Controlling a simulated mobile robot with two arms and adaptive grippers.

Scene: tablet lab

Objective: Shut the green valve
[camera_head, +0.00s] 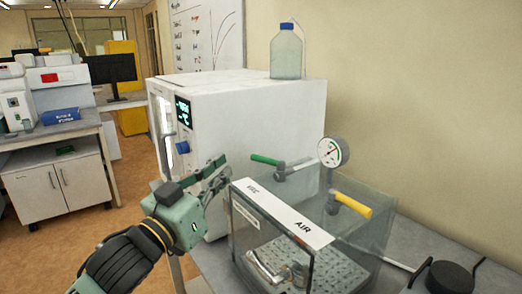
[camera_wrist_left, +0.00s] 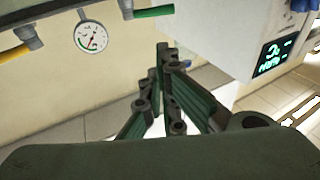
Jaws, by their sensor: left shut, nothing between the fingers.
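The green valve (camera_head: 265,160) has a green lever handle on a metal body on top of a clear box (camera_head: 237,215). The lever points left, away from the gauge. Part of the green lever also shows at the top of the left wrist view (camera_wrist_left: 153,12). My left gripper (camera_head: 221,167) is left of the lever's end, in front of the white oven, apart from the lever in the head view. Its fingers are shut and empty; they also show in the left wrist view (camera_wrist_left: 165,52). My right gripper is in neither view.
A yellow-handled valve (camera_head: 353,205) and a pressure gauge (camera_head: 333,152) stand on the same box. A white oven (camera_head: 245,110) with a bottle (camera_head: 286,52) on top is behind. A black round object (camera_head: 449,278) sits at the lower right. Open floor lies left.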

